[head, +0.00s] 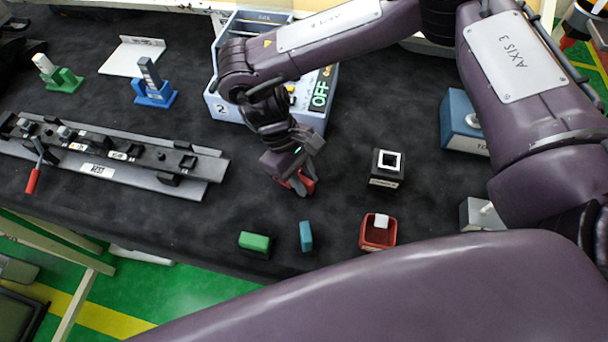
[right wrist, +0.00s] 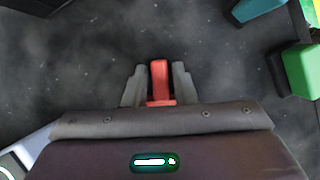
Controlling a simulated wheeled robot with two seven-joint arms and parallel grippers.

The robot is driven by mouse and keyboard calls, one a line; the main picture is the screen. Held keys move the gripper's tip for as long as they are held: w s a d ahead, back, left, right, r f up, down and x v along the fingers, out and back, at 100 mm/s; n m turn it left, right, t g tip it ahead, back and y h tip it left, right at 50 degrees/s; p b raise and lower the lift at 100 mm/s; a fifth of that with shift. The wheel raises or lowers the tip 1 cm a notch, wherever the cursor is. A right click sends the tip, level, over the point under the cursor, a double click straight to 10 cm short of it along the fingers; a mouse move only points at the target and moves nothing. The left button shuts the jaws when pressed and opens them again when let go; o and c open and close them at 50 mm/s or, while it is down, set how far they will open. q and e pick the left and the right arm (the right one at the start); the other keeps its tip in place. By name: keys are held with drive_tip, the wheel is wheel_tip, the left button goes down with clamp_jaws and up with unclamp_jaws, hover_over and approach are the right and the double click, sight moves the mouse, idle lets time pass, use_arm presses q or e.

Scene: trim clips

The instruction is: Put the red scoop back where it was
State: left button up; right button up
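My right gripper (head: 297,180) points down over the dark mat in the middle of the table. It is shut on a small red piece, which I take to be the red scoop (head: 306,184). In the right wrist view the red scoop (right wrist: 160,80) shows as a narrow upright piece between the two grey fingers, with a wider red part near the palm. The gripper hides much of it in the head view, and I cannot tell whether it touches the mat. My left gripper is not in view.
A green block (head: 255,242), a teal block (head: 306,236) and a red open box (head: 364,239) with a white piece lie near the front edge. A black block (head: 387,168) stands right of the gripper. A grey rail fixture (head: 195,185) lies left. Bare mat surrounds the gripper.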

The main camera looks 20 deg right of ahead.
drive_tip(key=shift+o, duration=1)
drive_tip(key=shift+r, duration=0.25)
drive_tip(key=v, duration=1.2)
drive_tip(key=shift+b, duration=0.3)
drive_tip(key=shift+a+f, duration=0.1)
drive_tip(key=shift+f, duration=0.05)
